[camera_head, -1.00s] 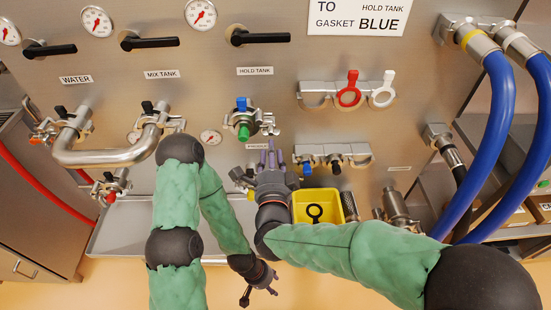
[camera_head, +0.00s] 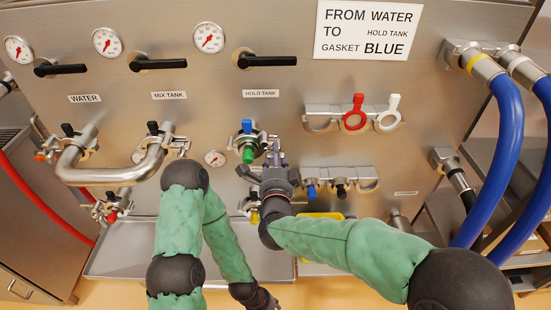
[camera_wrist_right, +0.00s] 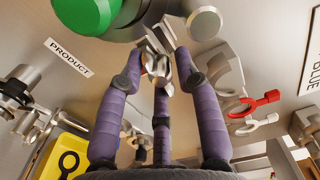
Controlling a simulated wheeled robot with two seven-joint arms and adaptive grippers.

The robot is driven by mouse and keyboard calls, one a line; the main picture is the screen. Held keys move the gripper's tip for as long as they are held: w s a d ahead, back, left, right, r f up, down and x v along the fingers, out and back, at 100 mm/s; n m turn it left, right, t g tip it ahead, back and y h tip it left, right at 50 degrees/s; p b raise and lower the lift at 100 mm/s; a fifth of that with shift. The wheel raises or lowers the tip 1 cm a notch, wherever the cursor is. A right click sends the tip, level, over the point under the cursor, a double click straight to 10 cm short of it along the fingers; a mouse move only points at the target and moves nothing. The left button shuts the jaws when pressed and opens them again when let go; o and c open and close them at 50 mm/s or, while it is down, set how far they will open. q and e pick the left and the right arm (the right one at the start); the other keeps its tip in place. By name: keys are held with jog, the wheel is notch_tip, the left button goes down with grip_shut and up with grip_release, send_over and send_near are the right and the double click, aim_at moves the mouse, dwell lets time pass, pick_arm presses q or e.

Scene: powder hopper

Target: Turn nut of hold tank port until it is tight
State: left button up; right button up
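The hold tank port (camera_head: 247,143) is on the steel panel under the HOLD TANK label (camera_head: 261,93). It has a blue handle and a green cap, which also shows in the wrist view (camera_wrist_right: 88,14). Its clamp's metal wing nut (camera_wrist_right: 158,62) is at the port's right side. My right gripper (camera_head: 276,152) is just below and right of the port. In the wrist view its three purple fingers are spread, with their tips around the nut; I cannot tell whether they touch it. My left gripper (camera_head: 264,301) is low, partly cut off by the bottom edge, its fingers unclear.
Red and white clamps (camera_head: 354,115) hang on a rack at right, with another rack (camera_head: 340,182) below. A yellow bin (camera_wrist_right: 66,150) lies below the right gripper. A bent steel pipe (camera_head: 115,178) and blue hoses (camera_head: 503,150) flank the area. A tray ledge (camera_head: 130,262) runs below.

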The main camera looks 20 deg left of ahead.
grip_shut()
jog(key=m+b, duration=0.2)
jog(key=b, duration=0.2)
jog(key=shift+f+m, duration=0.1)
jog(key=shift+m, duration=0.2)
jog(key=shift+r+m, duration=0.2)
jog(key=shift+m, duration=2.4)
jog(key=shift+r+m, duration=0.1)
jog(key=shift+m, duration=0.6)
jog(key=m, duration=0.6)
